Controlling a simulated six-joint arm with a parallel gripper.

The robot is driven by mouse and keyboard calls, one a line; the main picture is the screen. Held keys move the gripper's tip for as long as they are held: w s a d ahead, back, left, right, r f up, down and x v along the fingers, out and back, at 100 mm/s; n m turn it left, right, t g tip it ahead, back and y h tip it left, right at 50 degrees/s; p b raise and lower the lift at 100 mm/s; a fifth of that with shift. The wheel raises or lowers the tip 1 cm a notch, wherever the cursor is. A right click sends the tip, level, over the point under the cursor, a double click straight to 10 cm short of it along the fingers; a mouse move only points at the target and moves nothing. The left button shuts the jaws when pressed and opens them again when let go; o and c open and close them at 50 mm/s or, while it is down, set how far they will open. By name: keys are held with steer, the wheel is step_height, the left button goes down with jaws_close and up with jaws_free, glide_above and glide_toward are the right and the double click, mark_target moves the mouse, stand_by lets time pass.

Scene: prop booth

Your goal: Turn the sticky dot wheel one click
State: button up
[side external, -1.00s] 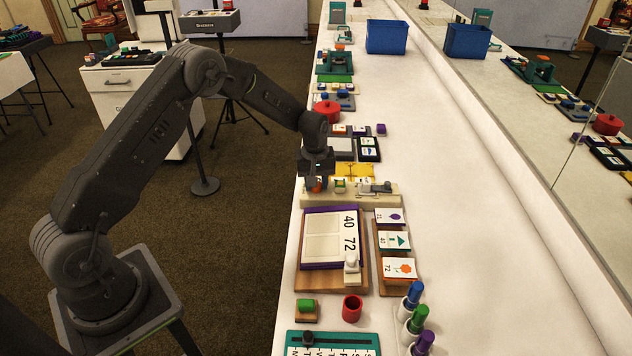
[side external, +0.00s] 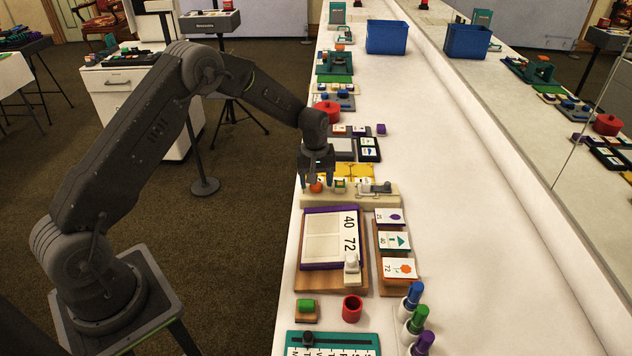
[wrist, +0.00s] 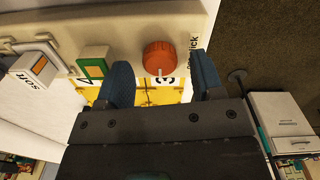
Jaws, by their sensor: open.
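The sticky dot wheel seems to be the orange-red knob (wrist: 159,58) with a pale pointer mark, standing on a cream strip (wrist: 120,22). In the wrist view the mark points down towards the printed figure 3. My gripper (wrist: 161,78) is open, its two blue-grey fingers to either side of the knob and a little short of it. In the side view my gripper (side external: 319,182) hangs just above and behind the knob (side external: 316,188), near the strip's left end. I cannot tell whether a finger touches it.
A green-framed block (wrist: 93,63) and a lever with a block marked "soft" (wrist: 28,70) stand beside the knob on the strip. Yellow cards (side external: 355,171) lie behind it. A purple-framed board (side external: 330,238) lies in front.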

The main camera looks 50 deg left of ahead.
step_height(320, 180, up, 13)
stand_by(0.3)
steer(key=shift+s+a, duration=0.1)
steer(key=s+d+r+m+t, duration=0.3)
steer(key=s+d+r+m, duration=0.25)
steer(key=s+r, duration=0.85)
steer(key=s+d+m+t, duration=0.1)
steer(key=s+d+m, duration=0.1)
steer(key=s, duration=0.7)
steer(key=s+d+m+t, duration=0.1)
steer(key=s+d+m, duration=0.2)
steer(key=s, duration=0.6)
steer(key=shift+f, duration=0.2)
